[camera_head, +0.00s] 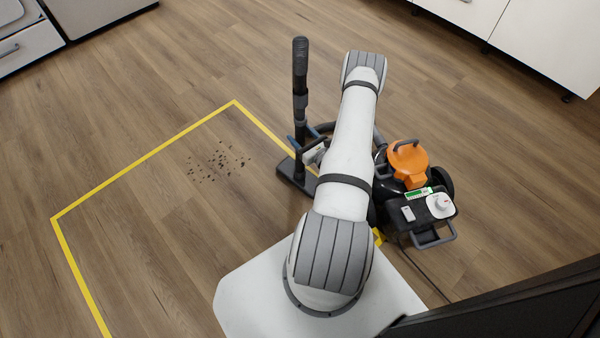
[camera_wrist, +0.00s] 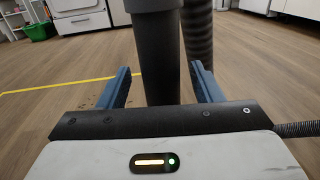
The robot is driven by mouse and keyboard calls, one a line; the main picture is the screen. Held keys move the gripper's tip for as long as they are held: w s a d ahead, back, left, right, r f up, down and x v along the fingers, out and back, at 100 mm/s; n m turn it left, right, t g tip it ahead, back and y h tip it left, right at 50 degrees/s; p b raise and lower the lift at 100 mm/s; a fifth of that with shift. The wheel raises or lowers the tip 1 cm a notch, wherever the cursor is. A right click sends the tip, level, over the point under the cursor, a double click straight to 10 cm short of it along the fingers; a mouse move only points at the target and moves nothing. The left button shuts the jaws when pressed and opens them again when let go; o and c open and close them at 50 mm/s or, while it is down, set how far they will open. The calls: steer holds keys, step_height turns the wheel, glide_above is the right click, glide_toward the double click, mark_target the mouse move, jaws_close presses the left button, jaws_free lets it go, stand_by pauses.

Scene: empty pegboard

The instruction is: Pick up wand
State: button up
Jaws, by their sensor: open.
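The wand (camera_head: 300,78) is a dark upright vacuum tube with a ridged grip at the top and a flat floor head (camera_head: 296,177) at the bottom. My gripper (camera_head: 301,139) is at its lower part, partly hidden by my arm. In the wrist view, the wand (camera_wrist: 157,62) stands between the two blue fingers of my gripper (camera_wrist: 160,70). The fingers are open, with a gap visible on each side of the wand.
A vacuum body (camera_head: 409,163) with an orange top stands right of my arm. A ridged hose (camera_wrist: 198,38) hangs just right of the wand. Dark crumbs (camera_head: 218,162) lie inside yellow floor tape (camera_head: 150,160). White cabinets (camera_head: 545,40) stand at the back right.

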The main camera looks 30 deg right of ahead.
steer(key=shift+w, duration=1.35)
steer(key=shift+c, duration=0.5)
steer(key=c, duration=1)
steer(key=shift+o, duration=0.2)
